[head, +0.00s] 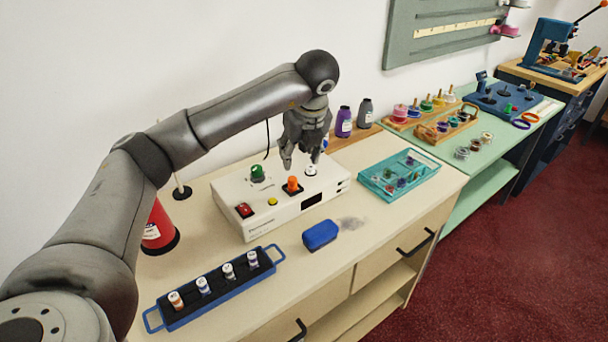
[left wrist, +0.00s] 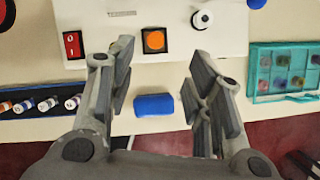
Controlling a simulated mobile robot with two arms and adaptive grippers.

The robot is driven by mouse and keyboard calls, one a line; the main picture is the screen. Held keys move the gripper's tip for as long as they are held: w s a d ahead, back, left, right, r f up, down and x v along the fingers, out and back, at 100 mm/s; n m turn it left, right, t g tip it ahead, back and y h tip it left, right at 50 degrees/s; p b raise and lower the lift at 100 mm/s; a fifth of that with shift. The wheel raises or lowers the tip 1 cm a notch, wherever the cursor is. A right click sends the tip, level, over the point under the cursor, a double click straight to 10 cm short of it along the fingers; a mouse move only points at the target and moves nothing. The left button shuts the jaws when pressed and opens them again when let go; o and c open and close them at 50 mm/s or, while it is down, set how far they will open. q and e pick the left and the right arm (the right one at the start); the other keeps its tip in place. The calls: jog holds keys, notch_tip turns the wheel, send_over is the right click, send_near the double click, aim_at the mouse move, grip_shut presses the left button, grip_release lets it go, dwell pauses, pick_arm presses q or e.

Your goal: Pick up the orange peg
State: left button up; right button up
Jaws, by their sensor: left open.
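The orange peg (head: 292,184) stands upright in a dark square base on top of a white control box (head: 315,190). In the left wrist view the orange peg (left wrist: 154,41) shows from above as an orange disc between the finger tips. My left gripper (head: 300,161) is open and empty, above and behind the peg in the head view. It also shows open in the left wrist view (left wrist: 161,50), with its fingers to either side of the peg and apart from it. My right gripper is not in view.
On the box are a green knob (head: 257,173), a red switch (head: 244,210), a yellow button (head: 272,202) and a white knob (head: 310,170). A blue block (head: 320,235), a teal tray (head: 372,182) and a vial rack (head: 166,315) are nearby.

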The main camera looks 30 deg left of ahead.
aim_at(293, 179)
pick_arm(q)
jog(key=x, duration=0.2)
jog(key=s+p+x, duration=0.1)
jog(key=x, duration=0.1)
jog(key=shift+w+a+f, duration=0.1)
jog(key=shift+a+f, duration=0.15)
jog(key=shift+f, duration=0.1)
jog(key=shift+w+a+f, duration=0.1)
jog(key=shift+w+f, duration=0.05)
jog(key=shift+f, duration=0.15)
jog(key=p+x, duration=0.2)
jog(key=x, duration=0.1)
jog(key=shift+w+f, duration=0.15)
jog(key=shift+f, duration=0.1)
jog(key=shift+a+f, duration=0.15)
jog(key=shift+f, duration=0.25)
jog(key=shift+w+f, duration=0.15)
jog(key=c, duration=0.9)
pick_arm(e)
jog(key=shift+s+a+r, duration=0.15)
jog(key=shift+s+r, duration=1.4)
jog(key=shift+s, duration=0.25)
